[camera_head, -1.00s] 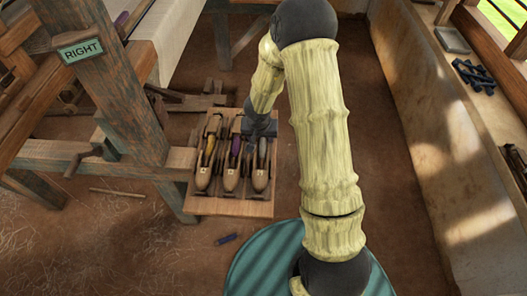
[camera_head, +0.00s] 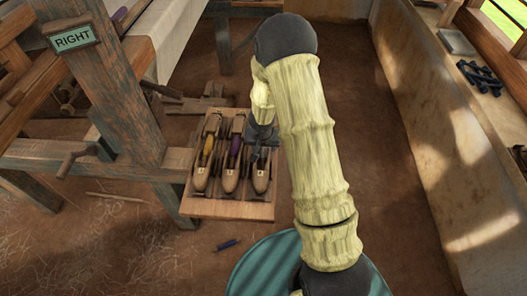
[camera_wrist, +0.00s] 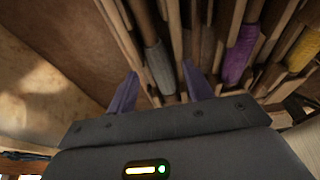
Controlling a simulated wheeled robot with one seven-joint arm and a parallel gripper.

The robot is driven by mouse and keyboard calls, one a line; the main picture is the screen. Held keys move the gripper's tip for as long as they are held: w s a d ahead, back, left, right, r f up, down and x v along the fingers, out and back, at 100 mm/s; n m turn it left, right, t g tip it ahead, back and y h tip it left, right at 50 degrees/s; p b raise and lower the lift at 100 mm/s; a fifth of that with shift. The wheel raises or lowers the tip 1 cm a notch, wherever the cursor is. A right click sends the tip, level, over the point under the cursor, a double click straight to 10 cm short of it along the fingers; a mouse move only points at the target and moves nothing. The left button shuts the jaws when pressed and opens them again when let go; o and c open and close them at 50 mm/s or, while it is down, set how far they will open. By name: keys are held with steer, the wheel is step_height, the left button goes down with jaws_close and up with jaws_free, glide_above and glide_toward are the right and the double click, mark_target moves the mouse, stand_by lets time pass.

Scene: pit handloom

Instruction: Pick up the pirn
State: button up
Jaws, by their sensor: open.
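Three wooden shuttles lie side by side on a wooden tray (camera_head: 235,210). The left shuttle holds a yellow pirn (camera_head: 208,146), the middle one a purple pirn (camera_head: 234,150). The right shuttle (camera_head: 261,176) is partly hidden by my gripper (camera_head: 262,142). In the wrist view, a grey pirn (camera_wrist: 160,66) shows between the two fingertips of my gripper (camera_wrist: 160,85), which is open. The purple pirn (camera_wrist: 240,55) and the yellow pirn (camera_wrist: 302,50) lie to its right. I cannot tell how high the fingers are above the grey pirn.
A small blue stick-like object (camera_head: 227,244) lies on the floor in front of the tray. The loom post with the RIGHT sign (camera_head: 73,40) stands left of the tray. A plastered wall (camera_head: 440,150) runs along the right, with dark items (camera_head: 478,78) on its ledge.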

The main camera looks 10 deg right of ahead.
steer(key=shift+x, duration=0.85)
steer(key=shift+s, duration=0.1)
steer(key=shift+f, duration=0.15)
jaws_close()
